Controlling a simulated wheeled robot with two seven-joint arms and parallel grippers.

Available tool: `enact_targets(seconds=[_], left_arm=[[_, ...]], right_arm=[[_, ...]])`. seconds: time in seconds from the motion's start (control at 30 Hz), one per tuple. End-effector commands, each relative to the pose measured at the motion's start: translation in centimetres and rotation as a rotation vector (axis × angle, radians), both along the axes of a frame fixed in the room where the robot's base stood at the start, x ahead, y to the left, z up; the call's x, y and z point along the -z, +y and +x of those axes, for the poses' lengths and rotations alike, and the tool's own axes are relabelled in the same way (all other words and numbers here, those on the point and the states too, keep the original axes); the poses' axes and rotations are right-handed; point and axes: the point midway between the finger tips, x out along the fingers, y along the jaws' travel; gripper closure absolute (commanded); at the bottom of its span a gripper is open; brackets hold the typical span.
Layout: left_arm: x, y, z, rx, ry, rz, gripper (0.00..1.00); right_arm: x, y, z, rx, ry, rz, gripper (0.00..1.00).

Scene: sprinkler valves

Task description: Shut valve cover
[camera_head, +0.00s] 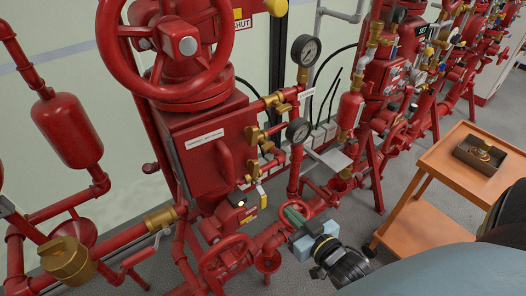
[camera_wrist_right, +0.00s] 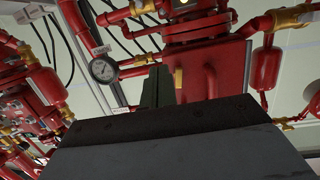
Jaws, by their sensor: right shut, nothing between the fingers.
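The valve cover (camera_head: 200,158) is a red box panel with a white label and a red handle, below the large red handwheel (camera_head: 165,45) in the head view. I cannot tell whether it sits fully flush. A red panel with a handle, likely this cover (camera_wrist_right: 228,72), shows in the right wrist view, behind and right of the fingers. My right gripper (camera_head: 293,214) is below and right of the cover, apart from it, near the lower pipes. Its dark green fingers (camera_wrist_right: 157,87) are together and empty. My left gripper is not in view.
Pressure gauges (camera_head: 305,50) and brass valves (camera_head: 270,140) stand right of the cover. A small red handwheel (camera_head: 225,256) is left of my right gripper. An orange cart (camera_head: 455,165) carrying a small box stands at the right. Grey floor shows between the cart and pipes.

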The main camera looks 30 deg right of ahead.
Motion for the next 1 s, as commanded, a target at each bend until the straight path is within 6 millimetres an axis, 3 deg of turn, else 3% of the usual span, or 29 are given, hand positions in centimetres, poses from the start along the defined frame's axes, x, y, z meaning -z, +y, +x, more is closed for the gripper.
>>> enact_targets(seconds=[0.03,0.1,0.27,0.47,1.0], left_arm=[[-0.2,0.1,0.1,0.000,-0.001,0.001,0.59],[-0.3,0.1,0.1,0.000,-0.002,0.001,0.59],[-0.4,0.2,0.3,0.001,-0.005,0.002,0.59],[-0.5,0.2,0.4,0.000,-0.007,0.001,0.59],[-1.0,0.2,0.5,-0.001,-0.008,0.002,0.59]], right_arm=[[-2.9,-0.1,0.1,-0.002,-0.056,-0.002,1.00],[-5.8,-0.2,0.2,-0.005,-0.116,-0.004,1.00],[-9.2,-0.2,0.2,-0.009,-0.186,-0.004,1.00],[-9.7,-0.2,2.1,-0.010,-0.198,-0.005,1.00],[-9.6,-0.2,11.9,-0.009,-0.194,-0.004,1.00]])
